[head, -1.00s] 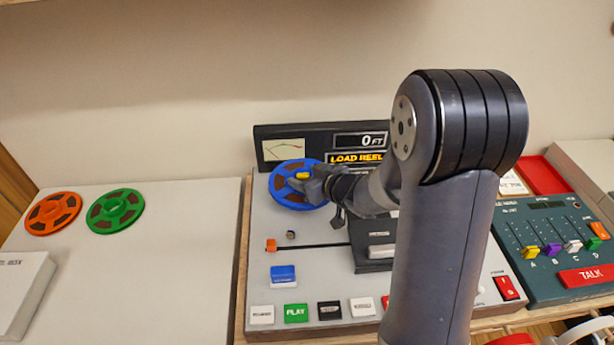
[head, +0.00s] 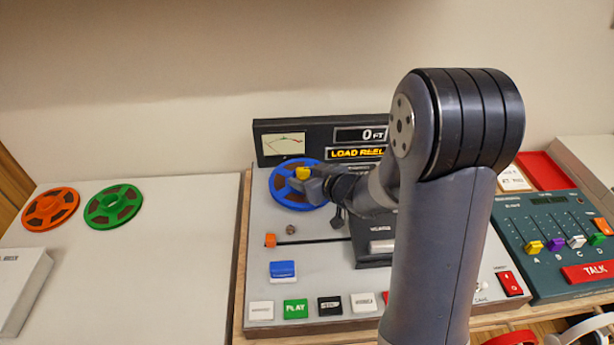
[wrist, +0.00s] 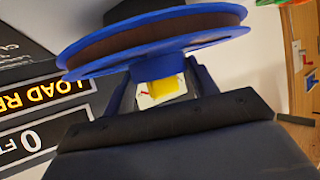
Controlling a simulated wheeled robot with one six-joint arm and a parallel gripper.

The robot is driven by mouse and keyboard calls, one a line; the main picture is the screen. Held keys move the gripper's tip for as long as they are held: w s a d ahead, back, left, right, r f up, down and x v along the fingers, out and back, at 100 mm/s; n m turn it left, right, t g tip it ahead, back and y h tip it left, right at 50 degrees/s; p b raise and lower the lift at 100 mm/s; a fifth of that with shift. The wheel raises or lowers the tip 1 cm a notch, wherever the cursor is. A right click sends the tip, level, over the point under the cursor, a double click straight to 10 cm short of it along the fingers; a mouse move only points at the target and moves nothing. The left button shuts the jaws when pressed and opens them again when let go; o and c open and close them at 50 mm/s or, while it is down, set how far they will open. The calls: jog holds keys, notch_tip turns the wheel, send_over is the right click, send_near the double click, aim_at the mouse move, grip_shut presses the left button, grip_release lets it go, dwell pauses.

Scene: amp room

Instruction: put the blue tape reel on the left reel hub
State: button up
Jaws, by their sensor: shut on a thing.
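The blue tape reel (head: 283,193) is over the upper left of the tape deck (head: 262,220), below the meter. It also shows nearly edge-on in the wrist view (wrist: 165,35), with brown tape between two blue flanges. My gripper (head: 301,180) is shut on the reel's yellow centre knob (head: 303,173). The knob shows between the fingers in the wrist view (wrist: 166,93). The left reel hub is not visible; the reel and gripper cover that part of the deck. I cannot tell whether the reel touches the deck.
An orange reel (head: 33,212) and a green reel (head: 97,210) lie on the white counter (head: 150,270) at left. A small peg (head: 291,230) and a row of buttons are on the deck. My arm hides the deck's right part. A mixer (head: 545,260) stands at right.

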jog(key=shift+f+b, duration=0.35)
jog(key=shift+f, duration=0.1)
jog(key=o, duration=1.3)
jog(key=shift+s, duration=0.1)
jog(key=p+v, duration=0.1)
jog(key=v, duration=0.9)
jog(key=shift+s+d+r+p, duration=0.15)
jog(key=shift+s+p, duration=0.1)
jog(key=shift+p, duration=0.15)
